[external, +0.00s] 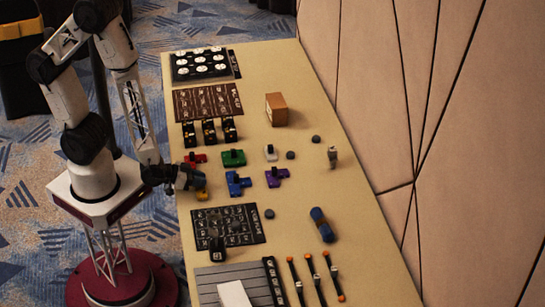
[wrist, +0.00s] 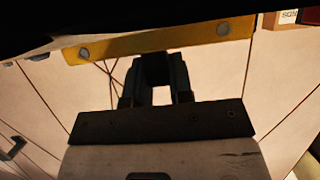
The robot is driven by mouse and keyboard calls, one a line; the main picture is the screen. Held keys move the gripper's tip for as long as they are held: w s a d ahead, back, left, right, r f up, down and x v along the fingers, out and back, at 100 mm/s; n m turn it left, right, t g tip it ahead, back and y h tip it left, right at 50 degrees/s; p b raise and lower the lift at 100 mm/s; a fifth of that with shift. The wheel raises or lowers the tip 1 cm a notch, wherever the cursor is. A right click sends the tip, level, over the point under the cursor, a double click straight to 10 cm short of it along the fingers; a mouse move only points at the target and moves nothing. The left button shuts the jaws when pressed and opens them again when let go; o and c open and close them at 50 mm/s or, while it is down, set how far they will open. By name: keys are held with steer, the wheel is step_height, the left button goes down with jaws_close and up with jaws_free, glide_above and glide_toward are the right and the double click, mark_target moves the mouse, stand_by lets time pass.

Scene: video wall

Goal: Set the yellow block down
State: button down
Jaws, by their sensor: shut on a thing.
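The yellow block (external: 201,187) is small in the external view, at the end of my gripper (external: 188,180), near the table's left edge. In the wrist view the yellow block (wrist: 205,36) spans the top as a wide bar with round metal spots near its ends. My gripper (wrist: 153,75) is shut on its middle part, which looks dark. I cannot tell whether the block touches the table. Around it are a red block (external: 196,159), a green block (external: 233,157), a blue block (external: 238,183) and a purple block (external: 272,177).
The beige table (external: 345,255) also bears a dark gridded board (external: 240,232) just below the blocks, a brown box (external: 276,110), a blue cylinder (external: 321,224) and several orange-ended tools (external: 315,280). A panelled wall (external: 450,120) runs along the right.

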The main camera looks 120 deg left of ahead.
steer(key=shift+f, duration=0.15)
steer(key=c, duration=1)
jaws_free()
steer(key=shift+v, duration=3.85)
steer(key=shift+w+d, duration=0.1)
